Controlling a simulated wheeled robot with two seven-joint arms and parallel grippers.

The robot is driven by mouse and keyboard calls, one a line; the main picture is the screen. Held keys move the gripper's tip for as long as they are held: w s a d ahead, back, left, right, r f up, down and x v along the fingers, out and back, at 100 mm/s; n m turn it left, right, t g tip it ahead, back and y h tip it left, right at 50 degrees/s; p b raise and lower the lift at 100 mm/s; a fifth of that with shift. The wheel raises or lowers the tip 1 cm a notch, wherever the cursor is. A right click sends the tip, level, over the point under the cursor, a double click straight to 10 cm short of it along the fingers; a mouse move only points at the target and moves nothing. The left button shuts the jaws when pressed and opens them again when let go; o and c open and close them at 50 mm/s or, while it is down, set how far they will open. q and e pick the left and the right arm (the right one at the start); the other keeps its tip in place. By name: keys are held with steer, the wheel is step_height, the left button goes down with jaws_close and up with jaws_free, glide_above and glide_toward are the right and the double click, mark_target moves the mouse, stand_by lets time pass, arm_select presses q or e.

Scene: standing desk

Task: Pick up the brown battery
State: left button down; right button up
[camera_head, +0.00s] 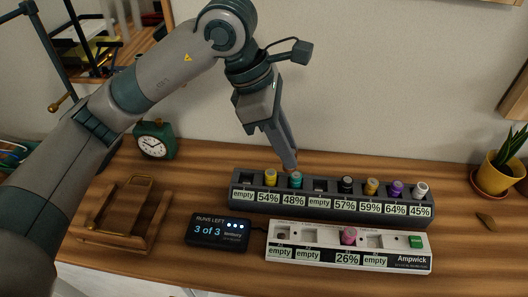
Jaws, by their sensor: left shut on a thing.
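My left gripper (290,166) points down over the back of the long dark rack (235,192), behind the teal battery (295,180). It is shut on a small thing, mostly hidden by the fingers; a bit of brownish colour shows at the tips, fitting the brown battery. The rack also holds a yellow battery (270,177), a black one (346,184), a golden yellow one (371,186), a purple one (396,188) and a whitish one (420,190). The rack's first and fourth slots are labelled empty. My right gripper is not in view.
A white Ampwick charger (400,264) in front holds a pink battery (348,236); its other slots are labelled empty. Left of it is a display (218,231) reading 3 of 3. A wooden stand (120,215), green clock (154,142) and potted plant (498,172) stand around.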

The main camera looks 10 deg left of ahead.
arm_select(q)
steer(key=shift+s+d+r, duration=0.25)
steer(key=shift+d+r, duration=0.3)
steer(key=shift+d, duration=0.3)
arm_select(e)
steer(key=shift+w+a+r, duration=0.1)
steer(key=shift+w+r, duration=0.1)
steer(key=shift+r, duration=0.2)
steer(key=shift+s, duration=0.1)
arm_select(q)
steer(key=shift+d, duration=0.1)
